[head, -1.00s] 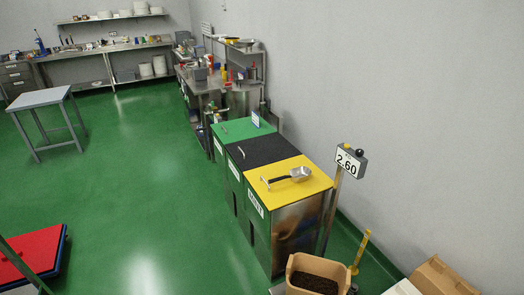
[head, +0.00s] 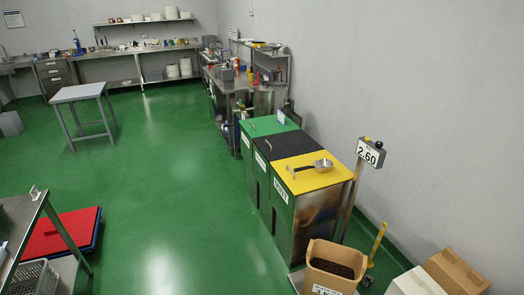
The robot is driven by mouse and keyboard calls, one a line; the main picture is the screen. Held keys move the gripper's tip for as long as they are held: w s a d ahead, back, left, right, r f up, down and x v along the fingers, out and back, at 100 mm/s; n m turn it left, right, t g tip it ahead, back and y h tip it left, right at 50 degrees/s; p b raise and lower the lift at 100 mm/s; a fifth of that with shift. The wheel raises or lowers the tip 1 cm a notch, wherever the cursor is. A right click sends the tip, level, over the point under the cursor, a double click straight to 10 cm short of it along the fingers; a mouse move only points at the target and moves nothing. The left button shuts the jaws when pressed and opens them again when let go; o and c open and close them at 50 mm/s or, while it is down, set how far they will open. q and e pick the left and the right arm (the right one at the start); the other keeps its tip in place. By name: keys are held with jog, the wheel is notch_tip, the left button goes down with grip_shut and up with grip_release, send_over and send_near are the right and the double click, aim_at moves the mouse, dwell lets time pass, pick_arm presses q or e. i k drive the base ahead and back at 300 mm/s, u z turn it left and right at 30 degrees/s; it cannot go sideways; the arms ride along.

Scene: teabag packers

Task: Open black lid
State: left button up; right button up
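The black lid (head: 281,145) lies flat and closed on the middle of three metal bins standing in a row along the right wall. A small handle shows on its left part. The green lid (head: 266,126) is on the bin behind it, and the yellow lid (head: 315,178) is on the nearer bin. Both look closed. A metal scoop (head: 321,165) lies on the yellow lid, close to the black lid's edge. Neither of my grippers shows in the head view.
A scale display reading 2.60 (head: 370,152) stands on a post right of the bins. A box of dark material (head: 334,269) and cartons (head: 455,271) stand in front. A metal table (head: 25,225) is at left. Green floor (head: 180,190) left of the bins is clear.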

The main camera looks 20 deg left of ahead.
aim_at(290, 143)
jog(key=u, duration=0.75)
jog(key=i, duration=0.5)
jog(key=u, duration=1.2)
jog(key=i, duration=2.2)
jog(key=z, duration=0.65)
